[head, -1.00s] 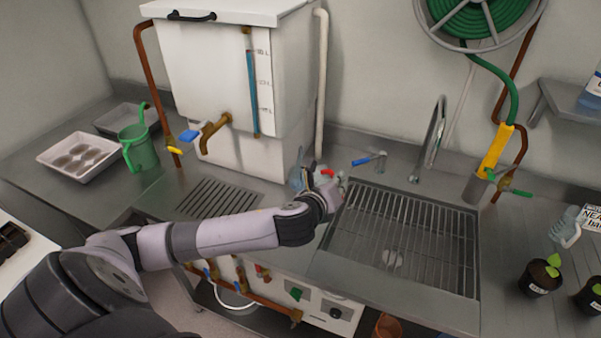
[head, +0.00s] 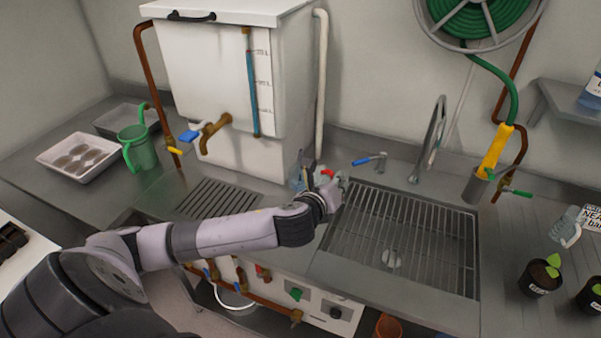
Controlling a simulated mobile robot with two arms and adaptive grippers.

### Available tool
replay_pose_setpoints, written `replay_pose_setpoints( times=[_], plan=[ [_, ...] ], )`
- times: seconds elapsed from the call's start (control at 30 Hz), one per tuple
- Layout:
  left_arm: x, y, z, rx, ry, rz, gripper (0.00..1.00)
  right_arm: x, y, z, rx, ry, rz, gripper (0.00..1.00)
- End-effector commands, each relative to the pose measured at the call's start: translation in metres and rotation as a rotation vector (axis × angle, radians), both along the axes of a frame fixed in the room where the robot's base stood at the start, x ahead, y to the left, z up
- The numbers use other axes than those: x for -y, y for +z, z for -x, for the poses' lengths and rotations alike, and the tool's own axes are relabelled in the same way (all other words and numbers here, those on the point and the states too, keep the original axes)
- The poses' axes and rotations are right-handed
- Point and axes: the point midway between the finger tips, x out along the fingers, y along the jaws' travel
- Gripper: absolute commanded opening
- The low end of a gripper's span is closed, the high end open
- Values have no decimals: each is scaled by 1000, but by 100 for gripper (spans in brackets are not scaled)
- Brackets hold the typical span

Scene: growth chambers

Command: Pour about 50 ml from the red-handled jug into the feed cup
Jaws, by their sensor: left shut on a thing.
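The red-handled jug shows in the head view as a clear bluish body (head: 297,180) with a bit of red handle (head: 327,172). It is at the left edge of the sink, in front of the white tank, mostly hidden by my left gripper (head: 316,177). My left gripper is shut on the jug at its handle. I cannot tell whether the jug is clear of the counter, nor its fill level. I cannot clearly make out the feed cup; a small pale round shape (head: 392,258) shows at the sink grid, possibly only the drain. My right gripper is not in view.
The sink grid (head: 440,250) is right of my left gripper, with a tap (head: 431,140) behind it. A green jug (head: 138,148) and a white tray (head: 52,165) stand left. A clear jug (head: 563,226) and potted seedlings (head: 538,279) are at right.

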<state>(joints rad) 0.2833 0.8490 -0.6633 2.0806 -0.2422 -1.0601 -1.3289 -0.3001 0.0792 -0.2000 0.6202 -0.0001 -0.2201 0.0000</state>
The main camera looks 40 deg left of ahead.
Motion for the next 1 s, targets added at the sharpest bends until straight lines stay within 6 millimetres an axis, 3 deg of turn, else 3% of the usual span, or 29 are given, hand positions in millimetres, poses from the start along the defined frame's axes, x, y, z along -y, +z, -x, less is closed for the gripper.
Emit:
replay_pose_setpoints(
  times=[0.57, 1.0],
  plan=[
    [3, -5, 1, 11, -1, -31, 0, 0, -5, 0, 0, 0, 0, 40],
    [35, -37, 11, 97, 0, -295, 0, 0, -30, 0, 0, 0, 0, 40]
  ],
)
